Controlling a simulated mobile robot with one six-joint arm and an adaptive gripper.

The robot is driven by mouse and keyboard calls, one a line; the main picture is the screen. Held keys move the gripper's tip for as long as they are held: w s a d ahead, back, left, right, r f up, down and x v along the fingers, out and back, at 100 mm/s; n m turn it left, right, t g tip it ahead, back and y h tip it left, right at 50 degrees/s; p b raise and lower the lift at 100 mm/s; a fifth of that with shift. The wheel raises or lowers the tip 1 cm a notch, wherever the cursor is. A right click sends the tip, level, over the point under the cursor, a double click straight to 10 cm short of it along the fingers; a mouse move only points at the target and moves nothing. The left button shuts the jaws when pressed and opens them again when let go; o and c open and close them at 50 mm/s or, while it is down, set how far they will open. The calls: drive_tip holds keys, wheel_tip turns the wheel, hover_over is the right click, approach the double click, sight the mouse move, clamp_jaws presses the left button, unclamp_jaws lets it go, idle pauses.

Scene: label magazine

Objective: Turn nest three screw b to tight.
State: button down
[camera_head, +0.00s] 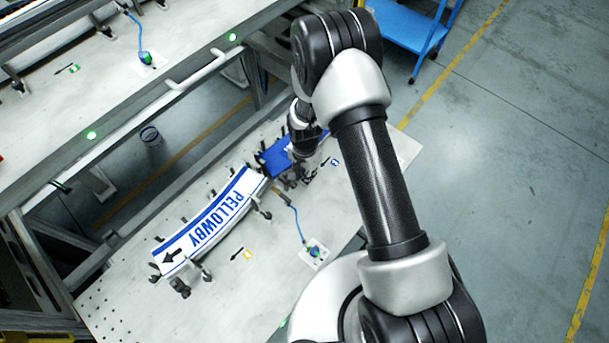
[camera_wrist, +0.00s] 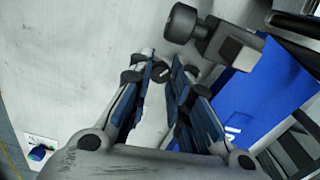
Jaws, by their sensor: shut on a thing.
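In the wrist view my gripper (camera_wrist: 163,68) has its two blue-padded fingers closed around a small dark round knob (camera_wrist: 160,72), which looks like a screw head. The fingers hide much of it, and I cannot read which nest or screw it is. Another dark screw knob (camera_wrist: 182,23) on a grey clamp block stands apart, just beyond the fingertips, beside a blue plate (camera_wrist: 262,95).
A shelf edge with a white handle (camera_head: 197,70) runs behind. Bare table lies in front.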

drive_tip(key=m+b, duration=0.1)
drive_tip(key=m, duration=0.3)
drive_tip(key=shift+m, duration=0.3)
drive_tip(key=shift+m+b, duration=0.75)
drive_tip(key=shift+m, duration=1.55)
drive_tip(key=c, duration=1.4)
unclamp_jaws()
drive_tip(key=shift+c, duration=0.2)
